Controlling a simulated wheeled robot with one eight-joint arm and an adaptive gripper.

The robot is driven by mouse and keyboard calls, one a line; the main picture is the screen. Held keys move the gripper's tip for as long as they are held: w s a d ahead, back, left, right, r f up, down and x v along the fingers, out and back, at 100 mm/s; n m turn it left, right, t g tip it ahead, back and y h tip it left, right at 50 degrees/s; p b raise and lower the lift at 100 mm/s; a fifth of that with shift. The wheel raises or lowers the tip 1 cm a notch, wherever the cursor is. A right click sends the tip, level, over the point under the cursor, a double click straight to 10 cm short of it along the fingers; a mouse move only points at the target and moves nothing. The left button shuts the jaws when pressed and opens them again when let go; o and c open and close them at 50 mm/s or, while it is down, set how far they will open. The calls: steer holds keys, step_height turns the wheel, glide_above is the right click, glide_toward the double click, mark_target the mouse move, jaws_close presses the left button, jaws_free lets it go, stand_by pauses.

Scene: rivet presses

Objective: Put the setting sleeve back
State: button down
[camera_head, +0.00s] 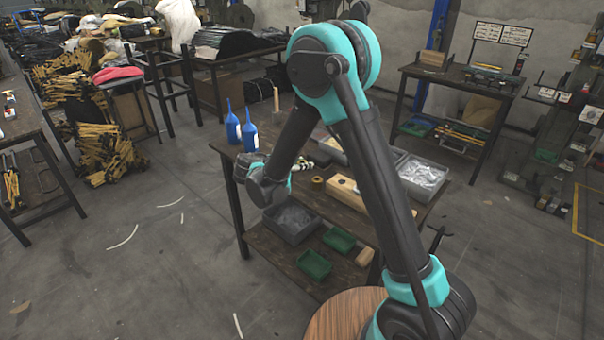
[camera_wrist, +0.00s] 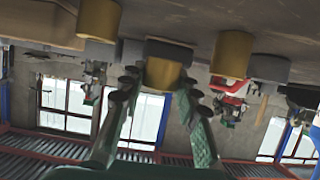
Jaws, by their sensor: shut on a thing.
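In the wrist view, which looks upside down, my gripper (camera_wrist: 160,84) has its two green fingers with dark joints on either side of a brass and grey setting sleeve (camera_wrist: 168,52). It is shut on this sleeve, and the fingertips partly cover its sides. Similar brass and grey pieces show beside it, a brass one at the left (camera_wrist: 98,18) and a brass one at the right (camera_wrist: 231,53). In the head view my gripper is beside my wrist over the work table (camera_head: 228,151), largely hidden by my arm. I cannot tell whether the sleeve touches the table.
A pale wooden block (camera_head: 347,191) and a grey bin of clear parts (camera_head: 422,172) are on the table. Two blue bottles (camera_head: 250,130) stand at its back left. Below are a grey bin (camera_head: 292,222) and green trays (camera_head: 314,264). Floor at the left is mostly clear.

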mark_target(302, 179)
steer(key=shift+f, duration=1.9)
steer(key=shift+f, duration=0.15)
steer(key=c, duration=1.1)
jaws_free()
steer(key=shift+s+a+r, duration=0.15)
steer(key=shift+r, duration=0.1)
steer(key=v, duration=1.1)
steer(key=shift+s+a, duration=0.1)
steer(key=shift+s, duration=0.15)
